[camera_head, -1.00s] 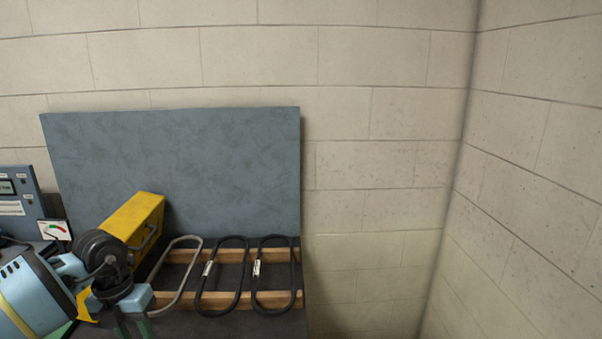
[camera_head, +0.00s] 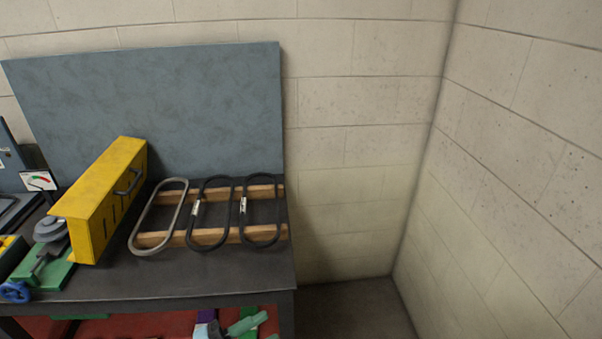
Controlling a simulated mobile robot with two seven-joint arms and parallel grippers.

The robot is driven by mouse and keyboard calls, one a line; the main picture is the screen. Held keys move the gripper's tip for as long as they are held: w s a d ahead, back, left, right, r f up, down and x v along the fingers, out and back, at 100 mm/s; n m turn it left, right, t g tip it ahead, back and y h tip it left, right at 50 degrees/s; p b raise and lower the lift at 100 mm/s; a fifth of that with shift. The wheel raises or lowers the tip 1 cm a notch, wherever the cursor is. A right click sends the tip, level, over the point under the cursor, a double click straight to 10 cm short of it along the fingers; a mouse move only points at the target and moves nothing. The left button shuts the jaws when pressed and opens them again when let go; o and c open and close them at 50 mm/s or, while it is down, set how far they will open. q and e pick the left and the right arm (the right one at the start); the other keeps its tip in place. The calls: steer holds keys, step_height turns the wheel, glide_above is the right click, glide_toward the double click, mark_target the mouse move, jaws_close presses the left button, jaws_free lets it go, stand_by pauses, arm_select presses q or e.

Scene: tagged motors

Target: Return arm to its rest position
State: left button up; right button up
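Neither of my grippers shows in the head view now, and no part of my arms is clearly seen. The dark workbench (camera_head: 200,285) is in the left half of the view. On it, two wooden strips (camera_head: 228,238) carry three oval loops. The left loop (camera_head: 136,226) is light grey. The middle loop (camera_head: 230,205) and the right loop (camera_head: 275,205) are black with small white tags. A yellow box (camera_head: 100,200) with a dark handle stands left of the loops.
A grey-blue panel (camera_head: 150,105) stands behind the bench. A gauge card (camera_head: 38,181) and a green block with a grey round part (camera_head: 50,229) sit at the left. Green and purple items (camera_head: 243,325) lie below the bench. Bare floor (camera_head: 350,305) is right of it.

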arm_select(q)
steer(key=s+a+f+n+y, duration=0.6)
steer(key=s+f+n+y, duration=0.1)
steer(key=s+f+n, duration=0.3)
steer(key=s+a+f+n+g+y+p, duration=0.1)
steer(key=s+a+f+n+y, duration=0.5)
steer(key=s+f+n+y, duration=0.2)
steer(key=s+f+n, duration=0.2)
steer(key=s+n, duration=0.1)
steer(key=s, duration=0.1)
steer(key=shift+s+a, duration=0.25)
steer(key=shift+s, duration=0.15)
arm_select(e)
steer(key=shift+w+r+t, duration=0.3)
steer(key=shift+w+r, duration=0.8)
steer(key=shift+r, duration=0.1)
